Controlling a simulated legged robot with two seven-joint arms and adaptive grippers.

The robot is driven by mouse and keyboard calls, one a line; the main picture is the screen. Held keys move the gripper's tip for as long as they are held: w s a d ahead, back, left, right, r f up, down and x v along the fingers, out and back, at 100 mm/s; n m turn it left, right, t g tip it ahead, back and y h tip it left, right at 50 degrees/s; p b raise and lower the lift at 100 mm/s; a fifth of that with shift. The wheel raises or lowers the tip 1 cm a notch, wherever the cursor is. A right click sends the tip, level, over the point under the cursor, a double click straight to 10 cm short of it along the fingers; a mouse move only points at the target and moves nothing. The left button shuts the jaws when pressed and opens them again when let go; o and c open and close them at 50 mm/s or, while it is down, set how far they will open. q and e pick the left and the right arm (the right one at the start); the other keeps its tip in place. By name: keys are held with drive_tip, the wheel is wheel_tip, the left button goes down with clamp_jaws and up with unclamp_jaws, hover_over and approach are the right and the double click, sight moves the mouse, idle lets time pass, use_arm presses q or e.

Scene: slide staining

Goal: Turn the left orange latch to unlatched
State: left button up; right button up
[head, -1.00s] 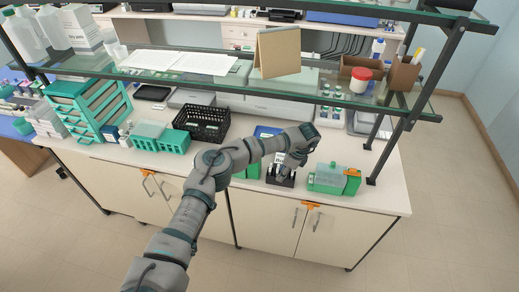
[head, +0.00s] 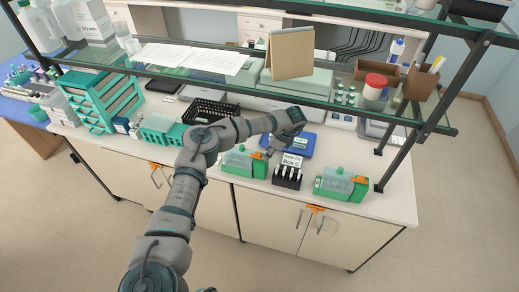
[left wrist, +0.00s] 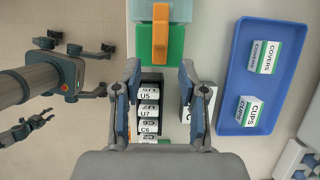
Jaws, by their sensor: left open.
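The left green box (head: 240,163) has a clear lid, with an orange latch (head: 265,153) at its right end. In the left wrist view the orange latch (left wrist: 160,35) shows at the top, its raised bar along the picture's vertical. My left gripper (left wrist: 160,72) is open and empty; its fingertips point toward the latch but stand apart from it. In the head view the gripper (head: 272,146) is above the counter, just behind and right of the latch. A right green box (head: 335,184) also has an orange latch (head: 359,182).
A black slide rack (head: 287,178), with a "Box C" card behind it, stands between the green boxes; the rack (left wrist: 148,112) shows between my fingers. A blue tray (left wrist: 255,90) with small boxes lies behind. A glass shelf (head: 270,85) hangs over the counter's back.

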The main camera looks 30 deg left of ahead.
sight(258, 153)
use_arm(q)
drive_tip(key=a, duration=0.2)
drive_tip(key=a+p, duration=0.1)
drive_tip(key=shift+s+a+f, duration=0.2)
drive_tip(key=shift+s+a, duration=0.15)
drive_tip(key=shift+s, duration=0.05)
drive_tip(key=shift+s+a+f, duration=0.1)
drive_tip(key=shift+a+f, duration=0.1)
drive_tip(key=shift+f, duration=0.2)
drive_tip(key=shift+d, duration=0.15)
drive_tip(key=shift+c, duration=0.7)
clamp_jaws()
